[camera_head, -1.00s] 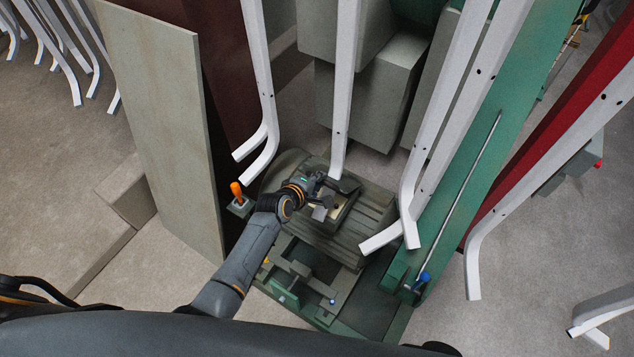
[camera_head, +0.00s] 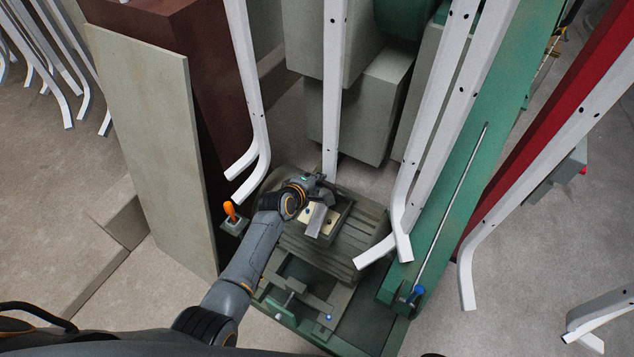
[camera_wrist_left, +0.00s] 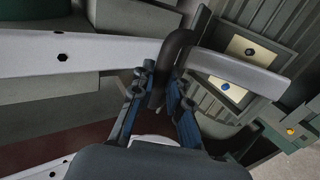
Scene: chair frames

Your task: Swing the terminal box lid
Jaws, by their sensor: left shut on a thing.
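The terminal box (camera_head: 338,229) is a small open box on the grooved motor housing, with a pale inside and small round fittings. It also shows in the left wrist view (camera_wrist_left: 283,52). My left gripper (camera_head: 326,188) is at the box's far side. My right gripper is out of view.
White chair frame legs hang close around the box: one just behind (camera_head: 334,90), one at left (camera_head: 246,90), a pair at right (camera_head: 425,150). An orange-handled lever (camera_head: 230,211) stands left of the housing. A green beam (camera_head: 460,170) runs along the right.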

